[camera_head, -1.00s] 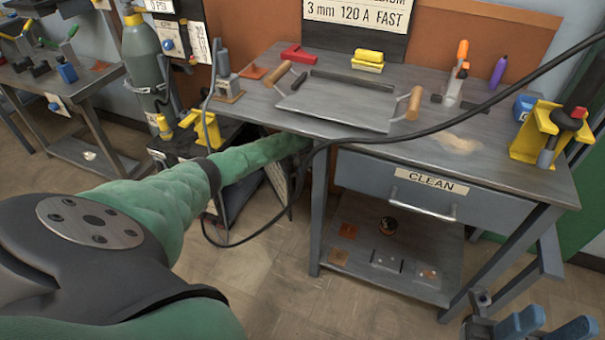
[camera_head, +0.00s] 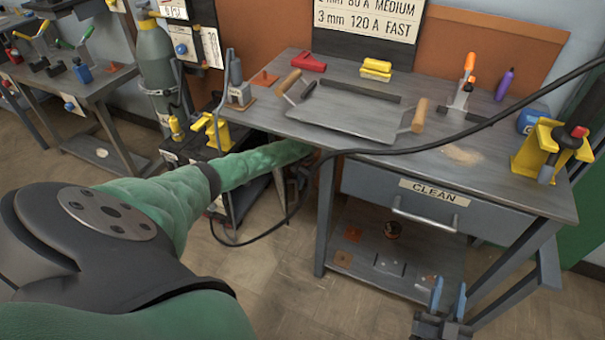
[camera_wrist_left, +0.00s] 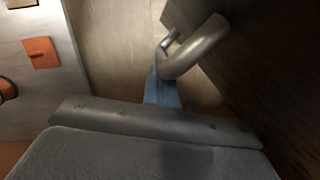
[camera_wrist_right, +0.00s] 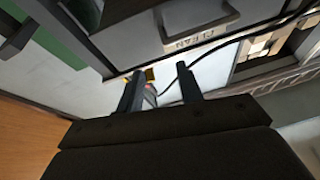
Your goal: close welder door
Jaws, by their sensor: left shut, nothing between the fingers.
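A dark panel (camera_wrist_left: 275,75) with a curved metal handle (camera_wrist_left: 195,50) fills the right of the left wrist view; it appears to be the welder door. My left gripper (camera_wrist_left: 158,82) is shut and empty, its blue fingers close beside the handle; I cannot tell if they touch. In the head view my left arm reaches under the bench's left end, and its gripper is hidden. The black welder cart (camera_head: 190,148) stands left of the bench, partly behind my arm. A thin panel edge (camera_head: 281,195) shows below my forearm. My right gripper (camera_head: 449,298) is open and empty before the bench.
The bench (camera_head: 330,135) carries a metal tray, a clamp and other tools. A black cable (camera_head: 420,148) crosses its front and hangs near my left arm. The drawer marked CLEAN (camera_head: 430,200) is shut. Floor (camera_head: 290,280) is clear left of the bench legs.

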